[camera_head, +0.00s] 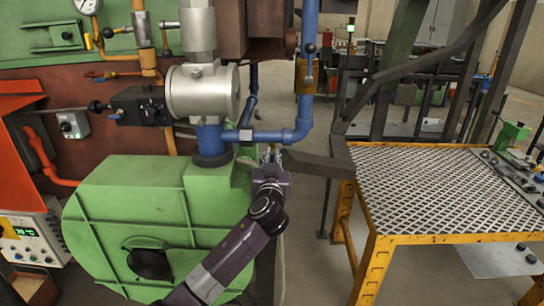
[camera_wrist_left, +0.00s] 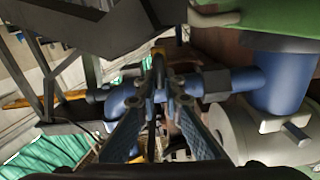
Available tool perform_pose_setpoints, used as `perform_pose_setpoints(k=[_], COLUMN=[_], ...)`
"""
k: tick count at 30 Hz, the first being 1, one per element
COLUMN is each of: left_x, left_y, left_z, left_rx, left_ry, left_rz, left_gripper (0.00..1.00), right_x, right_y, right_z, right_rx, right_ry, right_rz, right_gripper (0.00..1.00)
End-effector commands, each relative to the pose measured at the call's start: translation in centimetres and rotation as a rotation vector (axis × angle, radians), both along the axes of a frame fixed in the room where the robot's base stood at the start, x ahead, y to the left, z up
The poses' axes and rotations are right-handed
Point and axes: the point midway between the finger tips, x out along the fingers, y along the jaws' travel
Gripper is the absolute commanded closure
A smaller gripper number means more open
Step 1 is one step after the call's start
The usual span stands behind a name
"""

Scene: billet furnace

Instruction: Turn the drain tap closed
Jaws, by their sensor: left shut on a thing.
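My left gripper (camera_head: 270,158) is at the underside of the blue pipe (camera_head: 270,136), where the pipe runs sideways from the green blower housing. The drain tap is mostly hidden behind the gripper in the head view, so its handle angle cannot be told. In the left wrist view the two fingers of my left gripper (camera_wrist_left: 160,82) come together on a small dark part in front of the blue pipe (camera_wrist_left: 233,82). The left gripper is shut on this part, at the place of the tap. My right gripper is not in view.
The green housing (camera_head: 120,195) stands left of my arm. A dark beam (camera_head: 315,163) and a yellow-framed mesh table (camera_head: 440,185) are close on the right. A ball-ended lever (camera_head: 310,49) sits on the upright blue pipe above. Some floor (camera_head: 305,245) is clear below.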

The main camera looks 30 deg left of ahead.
Motion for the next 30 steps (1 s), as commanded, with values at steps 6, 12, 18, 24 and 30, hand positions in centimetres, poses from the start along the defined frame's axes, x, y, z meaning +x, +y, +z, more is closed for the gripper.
perform_pose_setpoints(k=[6, 12, 18, 24, 30], left_x=[0.2, 0.3, 0.5, 0.6, 0.7], left_y=[-0.3, -0.5, -0.8, -1.0, -1.2], left_z=[-0.1, -0.1, -0.2, -0.4, -0.7], left_rx=[0.139, 0.302, 0.465, 0.627, 0.790], left_ry=[0.087, 0.186, 0.285, 0.386, 0.485], left_rz=[-0.001, 0.000, 0.000, 0.000, -0.002], left_gripper=[1.00, 1.00, 1.00, 1.00, 1.00], right_x=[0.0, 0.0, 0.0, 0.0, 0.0], right_y=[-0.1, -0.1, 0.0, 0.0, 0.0], right_z=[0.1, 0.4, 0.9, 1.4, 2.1], right_rx=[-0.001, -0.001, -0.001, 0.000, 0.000], right_ry=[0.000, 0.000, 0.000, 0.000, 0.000], right_rz=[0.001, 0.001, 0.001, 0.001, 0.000], right_gripper=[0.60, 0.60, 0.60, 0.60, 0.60])
